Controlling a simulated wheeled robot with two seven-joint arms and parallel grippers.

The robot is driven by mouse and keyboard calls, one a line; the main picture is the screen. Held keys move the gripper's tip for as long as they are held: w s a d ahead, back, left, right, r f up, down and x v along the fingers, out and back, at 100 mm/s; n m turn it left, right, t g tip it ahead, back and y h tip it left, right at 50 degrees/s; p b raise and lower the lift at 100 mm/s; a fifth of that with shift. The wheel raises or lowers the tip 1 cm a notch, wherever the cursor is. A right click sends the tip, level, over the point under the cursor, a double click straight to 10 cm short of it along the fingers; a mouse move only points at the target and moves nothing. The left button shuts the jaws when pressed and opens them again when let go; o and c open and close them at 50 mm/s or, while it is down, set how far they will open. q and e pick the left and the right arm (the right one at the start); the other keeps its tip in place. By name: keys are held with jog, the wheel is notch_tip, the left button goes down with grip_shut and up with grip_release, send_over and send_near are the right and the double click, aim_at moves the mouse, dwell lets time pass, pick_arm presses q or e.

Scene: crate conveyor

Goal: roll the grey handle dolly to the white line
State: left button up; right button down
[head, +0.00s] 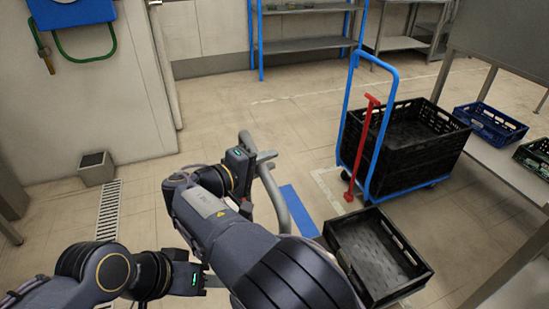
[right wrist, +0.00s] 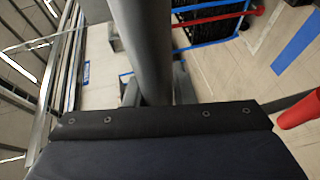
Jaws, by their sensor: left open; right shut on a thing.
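The grey handle (head: 278,197) of the dolly is a thick bent tube in the middle of the head view. My right gripper (head: 263,158) is shut on its upper part; in the right wrist view the grey tube (right wrist: 150,45) runs between the fingers. The dolly's base is hidden behind my right arm. A black crate (head: 412,284) stands low at the right; what bears it is hidden. My left gripper (head: 203,280) is open and empty, low at the left, apart from the handle. A white line (head: 322,184) forms a corner on the floor beyond the handle.
A blue-handled dolly (head: 347,100) with black crates (head: 420,165) and a red bar (head: 364,140) stands at the right. A blue floor strip (head: 298,210) lies beside the grey handle. A table (head: 510,170) bears crates at far right.

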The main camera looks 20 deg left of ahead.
pick_arm(q)
jog(key=shift+s+a+r, duration=0.1)
jog(key=shift+s+a, duration=0.1)
jog(key=shift+a, duration=0.05)
pick_arm(e)
jog(key=shift+s+a, duration=0.45)
jog(key=shift+a, duration=0.15)
jog(key=c, duration=1.2)
grip_release()
jog(key=shift+c, duration=0.2)
pick_arm(q)
jog(key=shift+s, duration=0.1)
